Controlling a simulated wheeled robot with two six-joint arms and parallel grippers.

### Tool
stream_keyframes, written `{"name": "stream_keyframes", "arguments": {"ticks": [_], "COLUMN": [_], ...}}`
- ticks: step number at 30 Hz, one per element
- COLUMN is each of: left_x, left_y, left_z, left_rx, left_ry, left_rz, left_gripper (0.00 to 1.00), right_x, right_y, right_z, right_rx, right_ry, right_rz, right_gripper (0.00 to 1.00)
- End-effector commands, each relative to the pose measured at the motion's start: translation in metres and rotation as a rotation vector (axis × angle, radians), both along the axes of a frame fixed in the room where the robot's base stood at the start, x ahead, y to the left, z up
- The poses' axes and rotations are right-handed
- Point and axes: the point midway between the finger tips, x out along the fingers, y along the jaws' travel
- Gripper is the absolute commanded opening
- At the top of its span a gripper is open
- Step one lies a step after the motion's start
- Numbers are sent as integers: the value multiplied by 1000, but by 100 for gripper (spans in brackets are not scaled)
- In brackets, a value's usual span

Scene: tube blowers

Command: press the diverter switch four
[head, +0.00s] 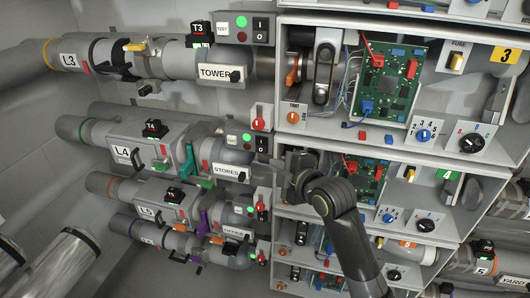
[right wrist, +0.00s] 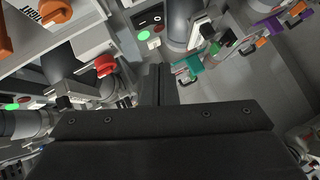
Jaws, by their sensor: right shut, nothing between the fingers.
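The line four pipe section (head: 140,150) carries an L4 plate and a STORES plate (head: 230,172) with a black knob. A panel with a green lamp and a black rocker switch (head: 262,144) sits just above that plate, partly beside my gripper. I cannot tell for certain which control is diverter switch four. My right gripper (head: 266,161) is shut and empty, close to the right end of the STORES section. In the right wrist view its closed fingers (right wrist: 158,76) point toward the pipes; contact cannot be made out. My left gripper is not in view.
A red lever (head: 262,200) and an orange knob (head: 293,118) are close to my right gripper. Open cabinets with circuit boards (head: 386,80) stand to the right. A teal gate handle (head: 190,160) is on the left. In the right wrist view a rocker panel (right wrist: 150,18) lies beyond the fingers.

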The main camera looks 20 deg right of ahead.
Motion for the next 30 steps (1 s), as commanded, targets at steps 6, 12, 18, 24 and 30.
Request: {"name": "stream_keyframes", "arguments": {"ticks": [6,12,18,24,30], "left_x": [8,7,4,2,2], "left_y": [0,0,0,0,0], "left_z": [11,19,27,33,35], "left_rx": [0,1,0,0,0], "left_ry": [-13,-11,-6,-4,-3], "left_rz": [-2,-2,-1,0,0], "left_gripper": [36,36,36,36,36], "right_x": [33,60,84,99,105], "right_y": [8,15,12,1,-3], "right_z": [-7,-15,-24,-33,-36], "right_rx": [1,1,-3,-3,0], "right_ry": [2,2,2,1,-1], "right_rz": [0,0,-1,-1,-1], "right_gripper": [0,0,0,0,0]}}
